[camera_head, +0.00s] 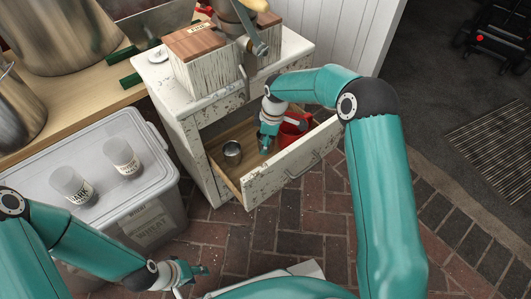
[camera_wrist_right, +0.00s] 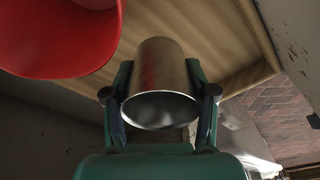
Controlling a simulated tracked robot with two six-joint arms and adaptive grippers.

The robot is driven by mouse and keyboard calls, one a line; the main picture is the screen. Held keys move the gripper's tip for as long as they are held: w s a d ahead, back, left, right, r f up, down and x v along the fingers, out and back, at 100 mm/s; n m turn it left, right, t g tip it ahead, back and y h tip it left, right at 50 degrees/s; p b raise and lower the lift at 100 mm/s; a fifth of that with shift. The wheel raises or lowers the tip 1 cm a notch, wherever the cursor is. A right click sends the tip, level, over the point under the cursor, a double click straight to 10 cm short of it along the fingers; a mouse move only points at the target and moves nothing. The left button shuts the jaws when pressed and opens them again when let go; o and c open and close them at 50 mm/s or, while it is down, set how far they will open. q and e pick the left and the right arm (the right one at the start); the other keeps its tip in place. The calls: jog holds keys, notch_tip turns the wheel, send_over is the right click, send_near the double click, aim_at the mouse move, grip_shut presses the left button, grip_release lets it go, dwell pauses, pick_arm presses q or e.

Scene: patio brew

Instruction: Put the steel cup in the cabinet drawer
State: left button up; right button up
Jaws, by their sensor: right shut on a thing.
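The steel cup (camera_wrist_right: 162,78) is between the two fingers of my right gripper (camera_wrist_right: 160,100) in the right wrist view, and the gripper is shut on it. In the head view my right gripper (camera_head: 265,150) reaches down into the open cabinet drawer (camera_head: 285,176). The held cup is not clearly visible there. A small round metal vessel (camera_head: 232,150) shows in the drawer to the left of the gripper; I cannot tell whether it is a separate one. My left gripper (camera_head: 190,277) is low over the brick floor, empty; its finger gap is unclear.
A red vessel (camera_head: 291,130) is close to the right gripper, also large in the wrist view (camera_wrist_right: 65,30). A wooden-lidded box (camera_head: 210,75) stands on the cabinet. A grey lidded bin (camera_head: 100,205) with two jars is at left. Brick floor (camera_head: 290,215) in front is clear.

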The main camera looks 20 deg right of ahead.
aim_at(265, 157)
jog(key=shift+f+b, duration=0.95)
jog(key=shift+f, duration=1.65)
jog(key=shift+f, duration=0.1)
jog(key=o, duration=1.3)
jog(key=shift+s+d+r+p, duration=0.15)
jog(key=shift+r+p, duration=0.35)
jog(key=shift+r, duration=0.8)
jog(key=shift+d+r+p, duration=0.2)
jog(key=shift+r+p, duration=0.3)
jog(key=shift+r, duration=0.75)
jog(key=shift+s+d+r+p, duration=0.15)
jog(key=shift+r+p, duration=0.35)
jog(key=shift+r, duration=0.8)
jog(key=shift+w, duration=0.1)
